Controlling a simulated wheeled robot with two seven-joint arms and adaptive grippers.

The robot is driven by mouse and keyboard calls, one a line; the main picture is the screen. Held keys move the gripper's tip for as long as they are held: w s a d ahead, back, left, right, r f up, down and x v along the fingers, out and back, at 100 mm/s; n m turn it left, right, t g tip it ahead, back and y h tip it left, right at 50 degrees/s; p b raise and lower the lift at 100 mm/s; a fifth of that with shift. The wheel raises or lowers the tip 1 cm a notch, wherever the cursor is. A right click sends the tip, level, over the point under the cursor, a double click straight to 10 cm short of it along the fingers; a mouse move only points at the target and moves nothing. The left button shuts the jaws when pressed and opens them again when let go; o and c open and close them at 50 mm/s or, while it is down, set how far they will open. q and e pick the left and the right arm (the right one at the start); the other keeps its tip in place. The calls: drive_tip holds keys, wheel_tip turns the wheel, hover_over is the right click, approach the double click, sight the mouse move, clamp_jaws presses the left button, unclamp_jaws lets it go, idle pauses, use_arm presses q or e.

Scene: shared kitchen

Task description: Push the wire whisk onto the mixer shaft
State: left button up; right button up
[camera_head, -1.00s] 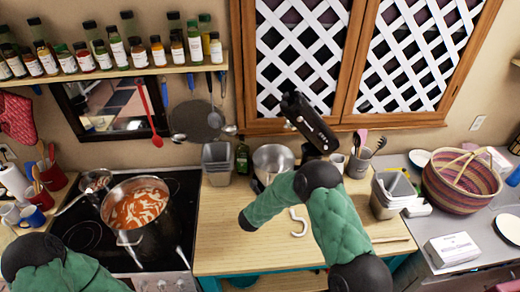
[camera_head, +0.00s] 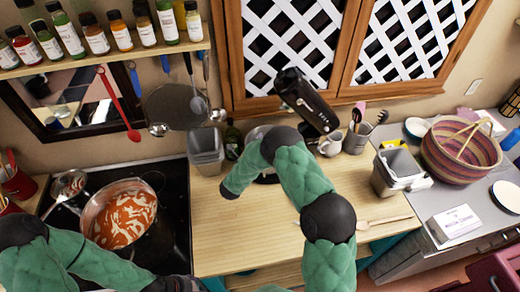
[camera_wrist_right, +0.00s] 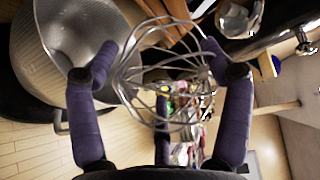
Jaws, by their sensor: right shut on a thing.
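In the right wrist view a shiny part of the mixer (camera_wrist_right: 240,17) shows at the upper right, beyond the whisk. I cannot tell whether the whisk touches the shaft. My right arm hides its gripper in the head view. My left arm's dark end (camera_head: 176,284) is at the bottom edge.
A metal bowl (camera_wrist_right: 65,60) is left of the whisk in the wrist view; my arm mostly covers it in the head view. A pot of red soup (camera_head: 120,215) is on the stove. The counter's front (camera_head: 235,245) is mostly clear.

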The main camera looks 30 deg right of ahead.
drive_tip(key=w+d+r+b, duration=0.1)
drive_tip(key=w+d, duration=0.3)
drive_tip(key=w, duration=0.5)
drive_tip(key=shift+r+b, duration=0.25)
drive_tip(key=shift+b, duration=0.25)
idle(0.5)
drive_tip(key=shift+a+r+b, duration=0.1)
drive_tip(key=shift+r+b, duration=0.1)
drive_tip(key=shift+b, duration=0.1)
idle(0.7)
drive_tip(key=shift+f+b, duration=0.15)
drive_tip(key=shift+b, duration=0.45)
idle(1.0)
drive_tip(key=shift+s+d+r, duration=0.15)
drive_tip(key=shift+d+r, duration=0.3)
drive_tip(key=shift+d, duration=0.15)
idle(0.7)
drive_tip(key=o, duration=1.1)
drive_tip(key=shift+a, duration=0.15)
